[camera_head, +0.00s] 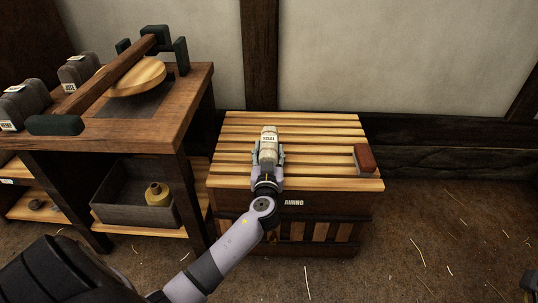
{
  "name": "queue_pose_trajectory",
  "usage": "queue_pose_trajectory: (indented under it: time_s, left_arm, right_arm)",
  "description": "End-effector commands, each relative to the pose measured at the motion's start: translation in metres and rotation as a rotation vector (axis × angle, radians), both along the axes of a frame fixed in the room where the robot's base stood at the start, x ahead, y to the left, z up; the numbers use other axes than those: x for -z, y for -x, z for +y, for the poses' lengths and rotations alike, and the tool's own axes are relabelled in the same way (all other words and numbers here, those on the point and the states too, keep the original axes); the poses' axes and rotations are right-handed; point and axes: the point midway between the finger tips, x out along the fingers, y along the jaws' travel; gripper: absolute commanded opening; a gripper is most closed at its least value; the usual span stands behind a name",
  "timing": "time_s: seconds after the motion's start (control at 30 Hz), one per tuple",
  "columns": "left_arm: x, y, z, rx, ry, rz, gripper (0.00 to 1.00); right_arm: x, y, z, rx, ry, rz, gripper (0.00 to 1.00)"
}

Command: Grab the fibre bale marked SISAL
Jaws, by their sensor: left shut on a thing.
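A pale, cream bale (269,135) with a small white label, which seems to read SISAL, is over the slatted top (320,142) of the chest marked AIRING. My left gripper (268,155) is shut on the near part of this bale, its fingers on either side. The gripper hides the bale's near end. I cannot tell whether the bale touches the slats or is held just above them.
A reddish-brown block (365,158) lies at the slatted top's right side. Left stands a wooden bench (150,128) with two grey labelled bales (24,102), a wooden beam and a round disc. A grey bin (125,209) sits below. Straw-strewn floor (440,230) is open at right.

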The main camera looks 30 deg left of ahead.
Motion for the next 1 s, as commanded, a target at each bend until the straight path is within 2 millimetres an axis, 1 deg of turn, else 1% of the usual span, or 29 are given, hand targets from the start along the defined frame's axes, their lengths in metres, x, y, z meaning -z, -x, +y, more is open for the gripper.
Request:
queue_pose_trajectory:
  time_s: [0.07, 0.33, 0.67, 0.8, 0.87, 0.97, 1.0]
  left_arm:
    - [0.0, 0.0, 0.0, 0.0, 0.0, 0.0, 0.33]
    - [0.0, 0.0, 0.0, 0.0, 0.0, 0.0, 0.15]
    - [-0.004, 0.0, 0.0, 0.0, 0.0, -0.001, 0.14]
    - [-0.017, 0.0, 0.0, 0.0, 0.002, -0.003, 0.14]
    - [-0.026, 0.0, 0.0, 0.0, 0.002, -0.003, 0.14]
    - [-0.051, 0.0, 0.0, -0.001, 0.001, -0.005, 0.14]
    - [-0.064, 0.0, 0.0, 0.0, 0.003, -0.007, 0.14]
  right_arm:
    - [0.0, 0.0, 0.0, 0.0, 0.002, -0.001, 0.0]
    - [0.001, 0.0, 0.0, 0.0, 0.005, -0.001, 0.0]
    - [-0.002, 0.0, 0.0, 0.0, 0.005, -0.001, 0.0]
    - [-0.005, 0.002, -0.001, -0.001, 0.001, -0.001, 0.0]
    - [0.002, 0.001, -0.001, -0.002, 0.003, 0.037, 0.0]
    - [0.005, 0.003, -0.002, -0.005, 0.0, 0.076, 0.0]
    - [0.006, 0.005, -0.002, -0.005, -0.002, 0.095, 0.0]
